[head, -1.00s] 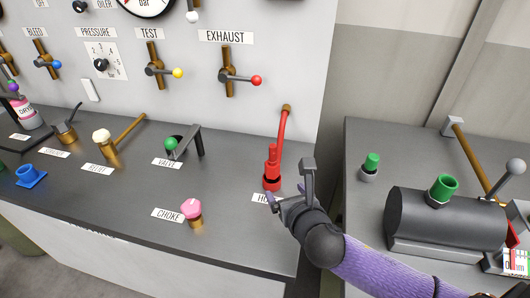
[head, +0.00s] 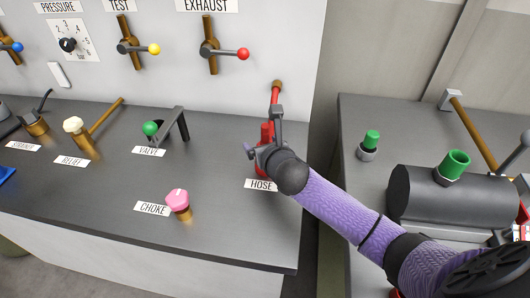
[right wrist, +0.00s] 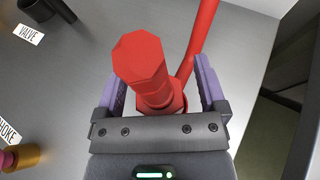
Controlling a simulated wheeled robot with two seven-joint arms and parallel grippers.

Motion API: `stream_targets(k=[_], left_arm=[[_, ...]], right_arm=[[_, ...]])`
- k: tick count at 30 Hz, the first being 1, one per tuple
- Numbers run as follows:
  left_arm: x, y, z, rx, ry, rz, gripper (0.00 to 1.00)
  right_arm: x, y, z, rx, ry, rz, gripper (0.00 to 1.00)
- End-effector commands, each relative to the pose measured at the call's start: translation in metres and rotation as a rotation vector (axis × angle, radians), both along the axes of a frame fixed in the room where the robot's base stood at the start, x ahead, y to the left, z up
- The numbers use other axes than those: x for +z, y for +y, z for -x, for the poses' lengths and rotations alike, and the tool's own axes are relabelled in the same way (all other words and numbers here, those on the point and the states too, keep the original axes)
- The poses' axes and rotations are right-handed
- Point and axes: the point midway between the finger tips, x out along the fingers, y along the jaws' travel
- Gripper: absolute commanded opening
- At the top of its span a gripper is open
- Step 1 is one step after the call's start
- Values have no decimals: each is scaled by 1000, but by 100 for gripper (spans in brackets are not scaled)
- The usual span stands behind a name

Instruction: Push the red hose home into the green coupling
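The red hose (head: 275,95) runs from a brass fitting on the panel wall down to the bench by the HOSE label. Its thick red end stands upright and also shows in the right wrist view (right wrist: 155,85). My right gripper (head: 265,135) is at the hose end. In the right wrist view its open fingers (right wrist: 160,80) stand on both sides of the hose end, with gaps visible. Two green fittings show on the right bench: an open green ring on the dark tank (head: 455,163) and a smaller green-topped piece (head: 371,140). My left gripper is out of view.
A gap separates the left bench (head: 230,235) from the right bench (head: 355,190). The pink CHOKE knob (head: 177,200) and the VALVE bracket (head: 175,122) stand left of the hose. The EXHAUST lever (head: 213,48) is on the wall above.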

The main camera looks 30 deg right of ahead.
Motion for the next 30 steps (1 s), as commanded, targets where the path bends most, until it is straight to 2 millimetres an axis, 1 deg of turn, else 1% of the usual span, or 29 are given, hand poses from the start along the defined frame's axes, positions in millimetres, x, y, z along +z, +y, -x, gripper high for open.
stream_targets(k=[1,2,3,8,9,11,12,13,20,22,23,26,27,30], left_arm=[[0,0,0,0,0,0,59],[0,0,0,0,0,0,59],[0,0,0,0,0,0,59],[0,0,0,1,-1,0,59],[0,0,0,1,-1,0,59],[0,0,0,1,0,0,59],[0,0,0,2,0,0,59],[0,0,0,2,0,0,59],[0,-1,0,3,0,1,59],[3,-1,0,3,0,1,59],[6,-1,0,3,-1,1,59],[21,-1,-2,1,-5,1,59],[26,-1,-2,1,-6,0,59],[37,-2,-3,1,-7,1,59]], right_arm=[[0,0,0,0,0,0,80],[0,0,0,0,0,0,74],[0,0,0,0,0,0,65],[0,0,0,0,0,0,32],[0,0,0,0,0,0,23],[0,0,0,0,0,0,10],[0,0,0,0,0,0,2],[0,0,0,0,1,0,0],[0,0,0,0,0,0,0],[5,0,0,0,-1,1,0],[10,0,0,0,-3,1,0],[38,0,0,1,-6,3,0],[50,-1,0,1,-7,4,0],[76,0,0,2,-7,2,0]])
